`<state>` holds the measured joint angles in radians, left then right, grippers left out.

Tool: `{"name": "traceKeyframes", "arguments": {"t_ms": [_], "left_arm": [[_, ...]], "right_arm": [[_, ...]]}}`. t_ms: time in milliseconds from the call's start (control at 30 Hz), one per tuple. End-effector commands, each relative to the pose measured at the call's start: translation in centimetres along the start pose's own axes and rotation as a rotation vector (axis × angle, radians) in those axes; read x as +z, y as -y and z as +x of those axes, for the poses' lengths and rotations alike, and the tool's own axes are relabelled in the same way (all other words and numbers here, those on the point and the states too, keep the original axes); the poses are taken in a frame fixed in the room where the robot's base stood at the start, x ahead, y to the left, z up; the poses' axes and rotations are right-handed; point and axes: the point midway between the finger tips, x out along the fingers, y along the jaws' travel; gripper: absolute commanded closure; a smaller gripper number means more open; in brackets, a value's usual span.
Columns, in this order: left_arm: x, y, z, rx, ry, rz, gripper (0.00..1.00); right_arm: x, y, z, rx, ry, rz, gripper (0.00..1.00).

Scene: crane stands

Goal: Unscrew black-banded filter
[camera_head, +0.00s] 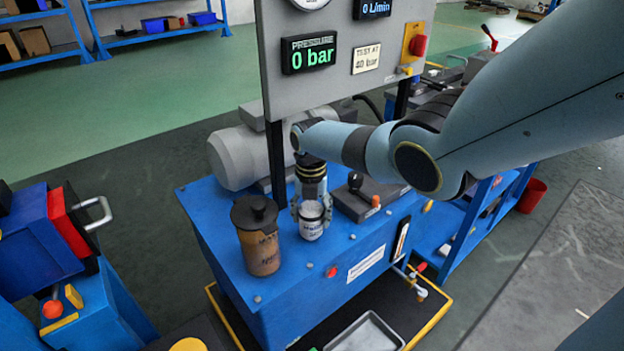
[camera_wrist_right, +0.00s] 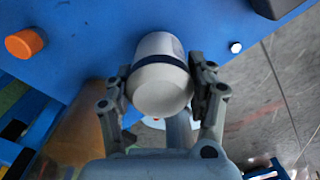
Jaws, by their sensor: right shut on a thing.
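The black-banded filter (camera_head: 311,222) is a white canister on the blue power unit, right of a brown cylinder. In the right wrist view the filter (camera_wrist_right: 161,88) shows its pale end and a dark band around its body. My right gripper (camera_head: 311,207) comes down from above and is shut on the filter, one finger on each side. The fingers (camera_wrist_right: 163,88) also touch its sides in the wrist view. The filter's far end is hidden in the wrist view. My left gripper is not in view.
The brown cylinder (camera_head: 260,245) with a black cap stands close to the left of the filter. A pressure panel (camera_head: 345,60) reading 0 bar and a grey motor (camera_head: 238,157) rise behind. A grey tray (camera_head: 366,334) lies in front, below the blue unit (camera_head: 300,290).

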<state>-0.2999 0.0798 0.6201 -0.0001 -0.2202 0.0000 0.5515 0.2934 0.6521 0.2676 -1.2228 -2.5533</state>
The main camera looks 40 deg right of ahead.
Motion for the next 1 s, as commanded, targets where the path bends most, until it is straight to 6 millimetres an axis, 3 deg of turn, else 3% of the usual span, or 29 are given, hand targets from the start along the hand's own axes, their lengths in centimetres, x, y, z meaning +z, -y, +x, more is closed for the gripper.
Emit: {"name": "traceKeyframes", "arguments": {"t_ms": [300, 567, 600, 800, 967, 1000], "left_arm": [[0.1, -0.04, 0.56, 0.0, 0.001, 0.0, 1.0], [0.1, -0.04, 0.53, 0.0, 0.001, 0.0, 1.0], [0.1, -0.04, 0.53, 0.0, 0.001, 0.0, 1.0], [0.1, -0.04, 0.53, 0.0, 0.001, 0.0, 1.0], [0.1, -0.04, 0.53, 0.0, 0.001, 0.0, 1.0], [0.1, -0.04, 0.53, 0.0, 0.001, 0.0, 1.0]], "right_arm": [[0.09, 0.44, 0.12, -0.008, -0.001, -0.403, 0.99], [0.06, 0.48, 0.07, -0.009, -0.003, -0.435, 0.99], [0.05, 0.48, 0.08, -0.009, -0.003, -0.435, 0.39], [0.02, 0.35, 0.06, -0.006, -0.002, -0.432, 0.16], [0.02, 0.22, 0.02, -0.003, -0.001, -0.431, 0.16], [-0.03, 0.23, 0.07, -0.003, -0.002, -0.431, 0.2]]}}
